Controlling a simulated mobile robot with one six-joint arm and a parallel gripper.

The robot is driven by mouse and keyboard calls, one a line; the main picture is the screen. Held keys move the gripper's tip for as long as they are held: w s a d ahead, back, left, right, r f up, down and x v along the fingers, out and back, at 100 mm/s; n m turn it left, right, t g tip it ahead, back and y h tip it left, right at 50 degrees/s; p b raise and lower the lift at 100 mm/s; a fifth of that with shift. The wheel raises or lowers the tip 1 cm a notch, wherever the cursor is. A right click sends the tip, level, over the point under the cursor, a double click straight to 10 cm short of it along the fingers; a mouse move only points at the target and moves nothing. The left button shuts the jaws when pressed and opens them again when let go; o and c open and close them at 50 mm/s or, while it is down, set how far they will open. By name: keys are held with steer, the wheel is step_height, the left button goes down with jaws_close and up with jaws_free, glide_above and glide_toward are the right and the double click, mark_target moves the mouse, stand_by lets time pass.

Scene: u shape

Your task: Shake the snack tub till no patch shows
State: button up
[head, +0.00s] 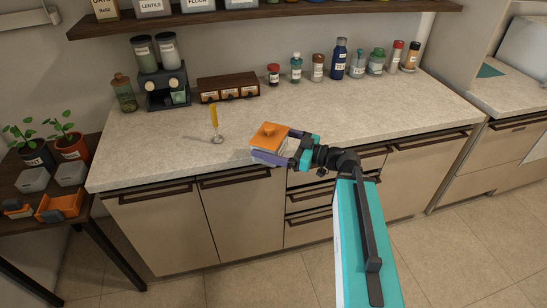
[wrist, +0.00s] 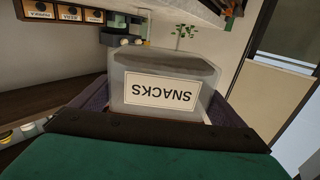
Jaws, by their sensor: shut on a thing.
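My gripper (head: 268,150) is shut on the snack tub, with a purple finger along its side. In the head view the tub's orange lid (head: 268,135) with its knob shows on top, near the counter's front edge. In the wrist view the grey tub (wrist: 185,62) sits between both fingers, its white SNACKS label (wrist: 162,94) upside down. The tub's far side is hidden.
The pale counter (head: 360,120) is clear around the tub. A small drawer box (head: 228,87), a coffee machine (head: 167,87) and several jars, including a blue bottle (head: 339,59), line the back. A shelf (head: 250,14) hangs above.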

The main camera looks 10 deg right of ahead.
step_height(320, 180, up, 3)
steer(key=shift+f, duration=0.15)
step_height(320, 180, down, 7)
steer(key=shift+f, duration=0.1)
stand_by(0.6)
